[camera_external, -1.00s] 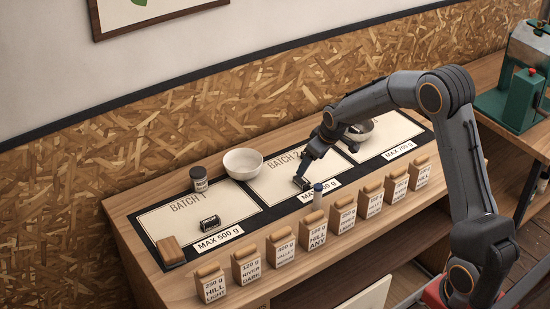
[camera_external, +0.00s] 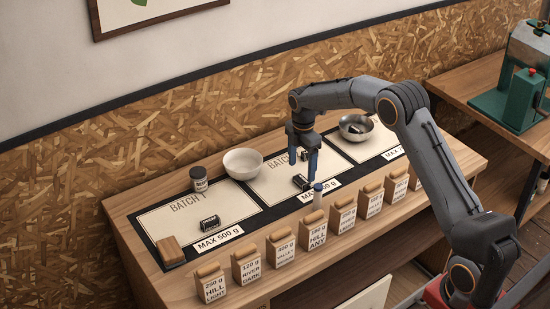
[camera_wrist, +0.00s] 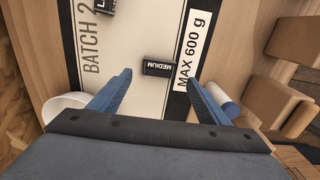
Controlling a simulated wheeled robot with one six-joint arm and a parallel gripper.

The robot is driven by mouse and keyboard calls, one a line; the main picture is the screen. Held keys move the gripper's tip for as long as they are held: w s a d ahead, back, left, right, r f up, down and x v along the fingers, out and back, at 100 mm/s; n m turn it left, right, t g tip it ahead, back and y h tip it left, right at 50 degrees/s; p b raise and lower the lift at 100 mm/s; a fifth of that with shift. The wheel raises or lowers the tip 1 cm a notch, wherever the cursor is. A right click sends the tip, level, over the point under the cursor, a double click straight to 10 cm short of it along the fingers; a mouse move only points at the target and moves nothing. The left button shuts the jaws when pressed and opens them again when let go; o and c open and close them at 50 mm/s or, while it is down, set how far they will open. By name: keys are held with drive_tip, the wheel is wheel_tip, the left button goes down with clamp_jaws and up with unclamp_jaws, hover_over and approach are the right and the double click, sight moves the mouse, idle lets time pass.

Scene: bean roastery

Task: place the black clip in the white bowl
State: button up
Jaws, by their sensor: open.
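The white bowl (camera_external: 243,164) stands empty at the back, between the BATCH 1 and BATCH 2 panels. It also shows partly in the wrist view (camera_wrist: 62,106). A small black clip-like block marked MEDIUM (camera_wrist: 158,67) lies on the BATCH 2 panel by the MAX 600 g strip; it also shows in the external view (camera_external: 300,182). Another black block (camera_wrist: 104,6) lies farther back, cut off by the wrist frame. A third (camera_external: 209,223) is on BATCH 1. My gripper (camera_wrist: 160,77) is open, pointing down over the MEDIUM block, which appears between its blue fingers without visible contact.
A metal bowl (camera_external: 356,137) holding dark items stands at the back right. A blue-topped white cylinder (camera_external: 318,194) stands close to my gripper. Several labelled wooden-topped containers (camera_external: 284,252) line the front edge. A dark jar (camera_external: 199,180) stands left of the white bowl.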

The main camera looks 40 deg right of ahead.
sight(301, 180)
drive_tip(key=shift+w+d+f+p, duration=0.1)
drive_tip(key=shift+f+p, duration=0.45)
drive_tip(key=shift+f, duration=0.75)
drive_tip(key=shift+w+f+p, duration=0.1)
drive_tip(key=shift+f+p, duration=0.45)
drive_tip(key=shift+f, duration=0.75)
